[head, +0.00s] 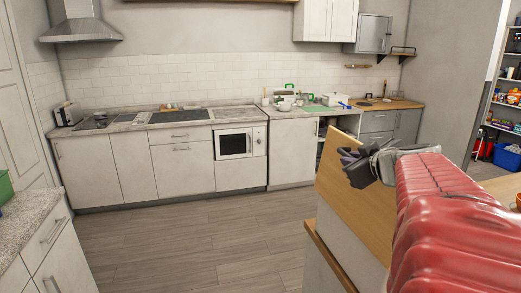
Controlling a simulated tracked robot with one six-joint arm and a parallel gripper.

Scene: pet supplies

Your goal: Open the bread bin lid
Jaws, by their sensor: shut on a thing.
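A light wooden panel (352,215), which looks like the bread bin lid, is at the right of the head view. It lies over a pale body (342,243) that looks like the bin. My gripper (352,167) is at the panel's upper part, shut on what appears to be the lid. The exact grip point is too small and dark to make out. My red arm comes in from the lower right and hides the panel's right side. I cannot tell how far the lid is raised.
A wooden ledge (322,252) runs below the pale body. A long counter (135,122) with a microwave (234,144) lines the back wall. A stone-topped cabinet (25,222) stands at the left. The floor (190,240) between is clear. Stocked shelves (507,105) are at the far right.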

